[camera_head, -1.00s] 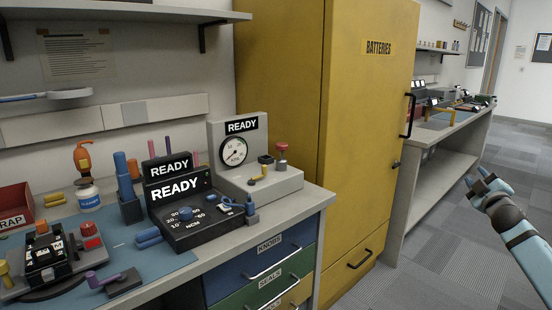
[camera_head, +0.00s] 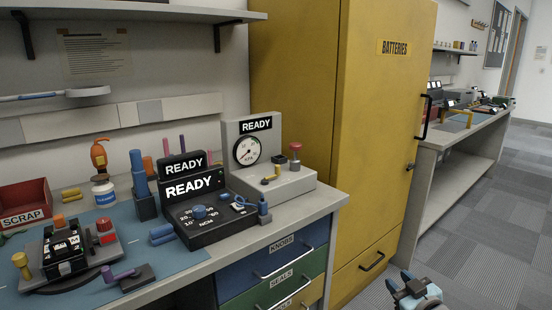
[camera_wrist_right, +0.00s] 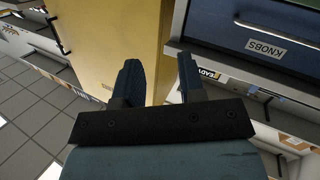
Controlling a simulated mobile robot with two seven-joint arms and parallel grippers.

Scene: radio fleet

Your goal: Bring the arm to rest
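My right gripper (camera_head: 408,285) shows at the bottom edge of the head view, low over the floor in front of the yellow battery cabinet (camera_head: 385,150). In the right wrist view its two dark fingers (camera_wrist_right: 160,82) stand apart with nothing between them, so it is open and empty. The cabinet and the blue drawer labelled KNOBS (camera_wrist_right: 268,42) lie beyond the fingers in that view. My left gripper is in neither current view.
The workbench (camera_head: 290,212) on the left carries a READY torque tester (camera_head: 200,215), a gauge unit (camera_head: 275,180), a red SCRAP bin (camera_head: 25,205) and a radio on a stand (camera_head: 65,250). A second bench (camera_head: 450,140) stands at the right. The grey floor (camera_head: 490,220) is clear.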

